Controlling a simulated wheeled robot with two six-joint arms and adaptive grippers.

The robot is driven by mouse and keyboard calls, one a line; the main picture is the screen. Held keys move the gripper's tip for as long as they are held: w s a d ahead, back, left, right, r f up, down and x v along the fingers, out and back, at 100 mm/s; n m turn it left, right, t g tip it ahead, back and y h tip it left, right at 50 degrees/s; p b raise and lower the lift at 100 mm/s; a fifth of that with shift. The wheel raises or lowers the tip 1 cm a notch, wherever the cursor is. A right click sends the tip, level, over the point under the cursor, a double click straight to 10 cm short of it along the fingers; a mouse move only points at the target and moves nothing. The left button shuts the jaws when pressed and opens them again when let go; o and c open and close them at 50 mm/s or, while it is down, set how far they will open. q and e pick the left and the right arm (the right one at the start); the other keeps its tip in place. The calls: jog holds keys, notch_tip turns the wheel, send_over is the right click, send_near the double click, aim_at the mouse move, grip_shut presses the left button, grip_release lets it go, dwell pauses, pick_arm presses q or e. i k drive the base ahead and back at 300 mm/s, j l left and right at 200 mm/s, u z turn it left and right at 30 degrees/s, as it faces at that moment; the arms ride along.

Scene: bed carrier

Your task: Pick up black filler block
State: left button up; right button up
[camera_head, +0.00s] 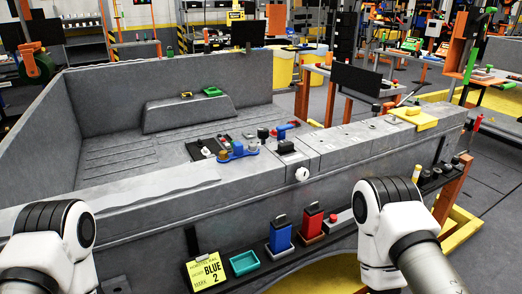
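A small black block (286,147) sits on the grey rail of the bed, near the middle of the view. Another small dark block (263,133) stands just behind it to the left. I cannot tell for certain which one is the black filler block. My two white arms show at the lower left and lower right, in front of the bed. Neither gripper is in view, and nothing touches the black blocks.
A black tray with small parts (205,147) and a blue holder (238,151) lie left of the blocks. Blue (280,238) and red (312,222) blocks and a teal tray (244,263) sit on the front shelf. A yellow plate (414,118) lies at the rail's right.

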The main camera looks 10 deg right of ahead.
aim_at(283, 148)
jog(key=i+l+u, duration=0.1)
jog(key=l, duration=0.45)
jog(key=i+l+u, duration=0.15)
jog(key=l, duration=0.45)
jog(key=l+u, duration=0.1)
jog(key=l, duration=0.45)
jog(key=i, duration=0.05)
